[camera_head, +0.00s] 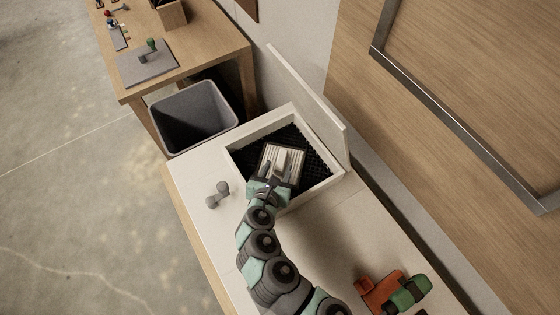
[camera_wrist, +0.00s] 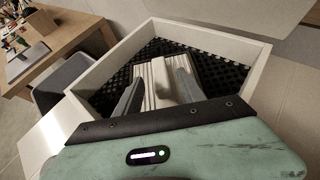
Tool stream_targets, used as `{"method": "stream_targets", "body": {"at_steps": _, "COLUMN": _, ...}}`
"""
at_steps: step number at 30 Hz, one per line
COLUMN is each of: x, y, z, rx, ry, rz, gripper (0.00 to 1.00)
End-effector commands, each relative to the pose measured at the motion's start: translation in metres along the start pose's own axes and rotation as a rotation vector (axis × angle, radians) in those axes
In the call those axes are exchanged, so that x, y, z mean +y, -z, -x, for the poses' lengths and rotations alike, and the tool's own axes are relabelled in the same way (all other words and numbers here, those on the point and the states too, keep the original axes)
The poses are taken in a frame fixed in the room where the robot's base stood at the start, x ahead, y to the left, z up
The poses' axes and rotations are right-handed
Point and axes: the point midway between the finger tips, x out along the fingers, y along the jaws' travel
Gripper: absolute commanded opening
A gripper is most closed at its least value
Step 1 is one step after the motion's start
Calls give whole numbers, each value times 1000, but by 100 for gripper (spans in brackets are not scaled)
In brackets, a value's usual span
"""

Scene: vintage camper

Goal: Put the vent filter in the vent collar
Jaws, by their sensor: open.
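The vent filter (camera_head: 296,163) is a pale, ribbed panel with a raised light block on top. It is inside a white square frame (camera_head: 318,190) with a black mesh floor, which looks like the vent collar. The filter is smaller than the frame and sits turned relative to its walls. I cannot tell whether it rests flat on the mesh. My gripper (camera_head: 272,184) is over the filter's near part. In the wrist view my gripper (camera_wrist: 158,88) is open, with a finger on each side of the filter's raised block (camera_wrist: 150,51). My palm hides the filter's near end.
A white lid (camera_head: 310,95) stands raised behind the frame. A grey dumbbell-shaped item (camera_head: 217,194) lies on the counter at left. A red and green item (camera_head: 395,292) lies at lower right. A grey bin (camera_head: 195,115) and a wooden table (camera_head: 215,45) stand beyond the counter.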

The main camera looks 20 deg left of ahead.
Motion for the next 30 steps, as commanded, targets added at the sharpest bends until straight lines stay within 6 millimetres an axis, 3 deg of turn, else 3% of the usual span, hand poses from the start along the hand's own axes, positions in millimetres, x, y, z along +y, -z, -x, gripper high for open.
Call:
{"method": "stream_targets", "body": {"at_steps": 7, "x": 0, "y": -3, "z": 40, "rx": 3, "ry": 0, "rz": 2, "gripper": 47}}
{"method": "stream_targets", "body": {"at_steps": 12, "x": 0, "y": -3, "z": 56, "rx": 1, "ry": 0, "rz": 1, "gripper": 47}}
{"method": "stream_targets", "body": {"at_steps": 30, "x": 0, "y": 0, "z": 61, "rx": 0, "ry": -2, "rz": -1, "gripper": 47}}
